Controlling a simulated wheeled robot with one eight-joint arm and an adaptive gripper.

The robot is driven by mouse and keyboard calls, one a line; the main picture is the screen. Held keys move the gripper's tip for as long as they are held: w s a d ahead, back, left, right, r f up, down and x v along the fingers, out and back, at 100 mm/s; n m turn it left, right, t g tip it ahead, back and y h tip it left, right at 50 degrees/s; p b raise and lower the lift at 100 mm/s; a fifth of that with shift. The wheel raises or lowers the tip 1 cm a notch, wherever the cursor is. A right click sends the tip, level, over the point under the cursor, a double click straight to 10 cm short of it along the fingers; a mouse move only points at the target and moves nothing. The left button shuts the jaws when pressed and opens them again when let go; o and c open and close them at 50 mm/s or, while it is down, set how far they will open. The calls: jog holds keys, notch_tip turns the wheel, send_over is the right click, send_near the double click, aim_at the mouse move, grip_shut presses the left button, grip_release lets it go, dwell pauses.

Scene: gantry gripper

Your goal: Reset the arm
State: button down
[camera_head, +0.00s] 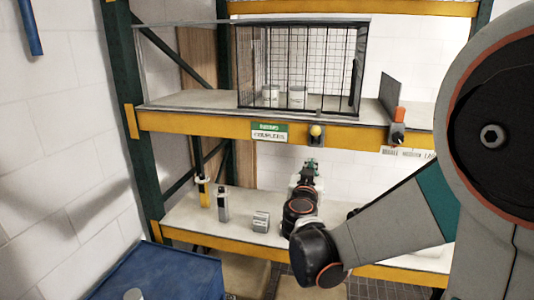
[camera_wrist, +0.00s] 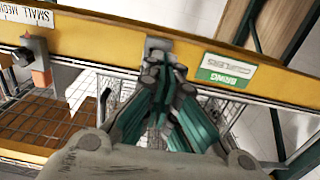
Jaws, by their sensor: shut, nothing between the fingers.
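My gripper (camera_head: 310,168) points up and away in the head view, in front of the space between the two shelf levels. Its teal fingers also show in the wrist view (camera_wrist: 166,72), with their tips together and nothing between them. The arm reaches in from the right and hides part of the lower shelf. In the wrist view the fingertips appear close below the yellow beam (camera_wrist: 110,42); I cannot tell whether they touch a grey bracket (camera_wrist: 158,43) there.
The upper shelf (camera_head: 190,100) carries a wire cage (camera_head: 300,68) with two pale cans inside. A yellow knob (camera_head: 316,131) and an orange-topped block (camera_head: 398,114) sit on its front beam. Two bottles and a grey box (camera_head: 261,222) stand on the lower shelf. A blue bin (camera_head: 165,270) is at lower left.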

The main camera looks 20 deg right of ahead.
jog(key=s+a+f+n+g+y+b, duration=0.2)
jog(key=s+a+f+b, duration=0.3)
jog(key=s+f, duration=0.4)
jog(key=s+a+f+n+g+y+b, duration=0.2)
jog(key=s+a+f+g+y+b, duration=0.1)
jog(key=s+a+f+b, duration=0.3)
jog(key=s+a+f+n+g+y+b, duration=0.2)
jog(key=s+a+f+y+b, duration=0.3)
jog(key=s+f+b, duration=0.3)
jog(key=s+a+f, duration=0.1)
jog(key=s+f, duration=0.3)
jog(key=f, duration=0.1)
jog(key=shift+s+f+n+g+b, duration=0.15)
jog(key=shift+f+n+g+b, duration=0.1)
jog(key=shift+n+g+b, duration=0.15)
